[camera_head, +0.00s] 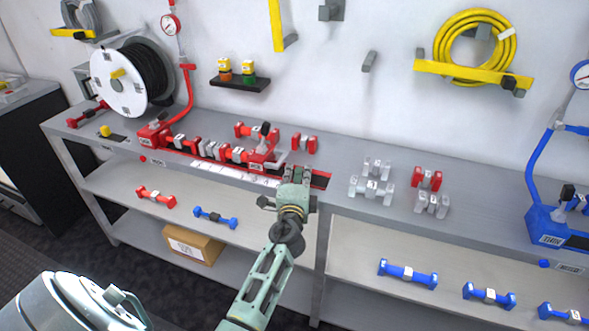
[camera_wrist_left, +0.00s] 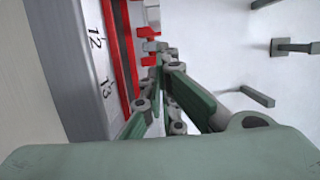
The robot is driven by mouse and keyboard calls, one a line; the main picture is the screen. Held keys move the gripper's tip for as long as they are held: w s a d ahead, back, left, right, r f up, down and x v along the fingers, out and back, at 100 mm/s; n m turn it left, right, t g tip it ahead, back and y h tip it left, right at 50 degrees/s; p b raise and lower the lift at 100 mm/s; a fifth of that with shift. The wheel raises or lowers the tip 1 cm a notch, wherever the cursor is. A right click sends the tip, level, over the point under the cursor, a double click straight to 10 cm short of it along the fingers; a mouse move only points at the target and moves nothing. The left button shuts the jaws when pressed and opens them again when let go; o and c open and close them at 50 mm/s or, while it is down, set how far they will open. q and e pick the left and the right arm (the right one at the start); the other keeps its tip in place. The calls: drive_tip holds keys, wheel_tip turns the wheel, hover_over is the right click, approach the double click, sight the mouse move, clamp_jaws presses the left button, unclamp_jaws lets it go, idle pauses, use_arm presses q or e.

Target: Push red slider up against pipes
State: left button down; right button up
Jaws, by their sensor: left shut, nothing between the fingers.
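The red slider (camera_head: 262,160) sits on the red rail (camera_head: 320,180) at the right end of a row of red and grey pipes (camera_head: 208,149). It seems close to the last pipe; I cannot tell whether they touch. A red fixed block (camera_head: 153,136) stands at the row's left end. My left gripper (camera_head: 297,172) is shut and empty, over the rail just right of the slider. In the left wrist view, the gripper (camera_wrist_left: 170,64) points along the rail (camera_wrist_left: 124,50), with grey and red parts beyond its tips. Whether it touches the slider is unclear.
A numbered scale (camera_head: 235,173) runs along the rail's front. Loose red and grey fittings (camera_head: 304,144) lie behind it, and more fittings (camera_head: 372,188) lie to the right. A black hose reel (camera_head: 130,77) stands at the back left. The right end of the rail is bare.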

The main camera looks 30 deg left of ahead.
use_arm(q)
drive_tip(key=shift+s+a, duration=0.25)
drive_tip(key=shift+a, duration=0.35)
drive_tip(key=shift+s+a, duration=0.25)
drive_tip(key=shift+a, duration=1.05)
use_arm(e)
drive_tip(key=shift+s+d+r, duration=0.2)
drive_tip(key=shift+d, duration=0.45)
